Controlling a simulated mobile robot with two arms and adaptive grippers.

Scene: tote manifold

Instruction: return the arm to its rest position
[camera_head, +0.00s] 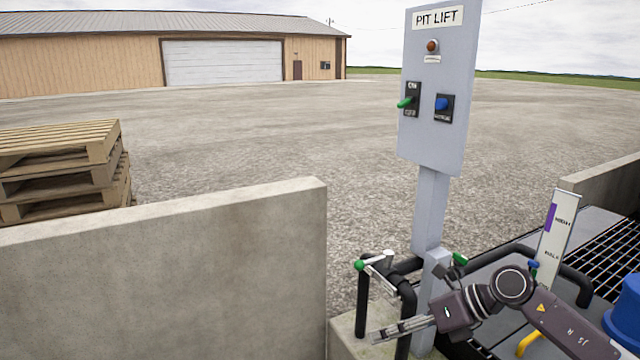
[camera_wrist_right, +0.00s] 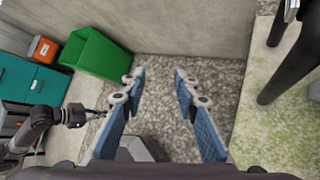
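My right gripper (camera_head: 380,334) is low in the head view, pointing left, in front of the black pipes. In the right wrist view its two blue-padded fingers (camera_wrist_right: 160,76) are spread apart with nothing between them, over gravelly ground. My right arm (camera_head: 560,325) comes in from the lower right and lies across the foot of the grey post. Another dark arm (camera_wrist_right: 38,122) shows at the left of the wrist view and looks like my left one. Its gripper (camera_wrist_right: 88,115) is too small to read. No left gripper shows in the head view.
The PIT LIFT panel (camera_head: 436,90) stands on a post (camera_head: 429,210) behind my right arm. Black pipes (camera_head: 363,310) with a green-knobbed handle (camera_head: 360,265) stand close to the gripper. A concrete wall (camera_head: 180,270) is at left. The wrist view shows a green bin (camera_wrist_right: 95,56) and teal cabinet (camera_wrist_right: 30,80).

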